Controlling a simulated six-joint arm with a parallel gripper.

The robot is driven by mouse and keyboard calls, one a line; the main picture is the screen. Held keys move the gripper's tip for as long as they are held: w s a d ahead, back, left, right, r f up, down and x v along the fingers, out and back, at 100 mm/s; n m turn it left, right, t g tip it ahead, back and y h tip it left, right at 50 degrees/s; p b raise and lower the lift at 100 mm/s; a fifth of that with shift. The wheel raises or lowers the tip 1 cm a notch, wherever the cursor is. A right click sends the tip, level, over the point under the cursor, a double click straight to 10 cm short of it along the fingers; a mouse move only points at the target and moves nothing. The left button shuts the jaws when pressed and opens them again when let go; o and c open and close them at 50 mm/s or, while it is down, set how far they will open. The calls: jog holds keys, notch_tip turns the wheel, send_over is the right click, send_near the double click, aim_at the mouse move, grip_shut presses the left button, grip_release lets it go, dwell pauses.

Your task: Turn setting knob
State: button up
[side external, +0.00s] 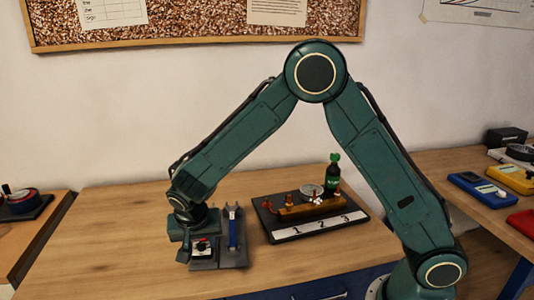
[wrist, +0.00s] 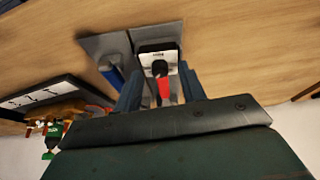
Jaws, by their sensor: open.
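The setting knob (wrist: 160,68) is black with a red part toward my gripper, on a white plate in a dark block, in the wrist view. In the side view the knob (side external: 202,246) is small and partly hidden by my gripper. My gripper (wrist: 161,92) is open, with one finger on each side of the red part in the wrist view. In the side view my gripper (side external: 201,254) is low over the grey base plate. I cannot tell whether the fingers touch the knob.
To the right is a dark board (side external: 264,212) numbered 1, 2, 3, with brass fittings, a round gauge (side external: 311,190) and a green-capped bottle (side external: 333,175). The table front left is clear.

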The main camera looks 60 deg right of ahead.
jog(key=v, duration=1.3)
jog(key=shift+r, duration=0.3)
jog(key=s+d+r+n+t+y, duration=0.15)
jog(key=s+d+r+n, duration=0.25)
jog(key=s+d+r, duration=0.55)
jog(key=s+d+f+n+y, duration=0.1)
jog(key=s+n, duration=0.1)
jog(key=s, duration=0.5)
jog(key=s+d+f+n+t+y, duration=0.1)
jog(key=s+d+n, duration=0.1)
jog(key=s, duration=0.6)
jog(key=shift+s+d+n, duration=0.25)
jog(key=shift+s+n, duration=0.1)
jog(key=shift+n, duration=0.15)
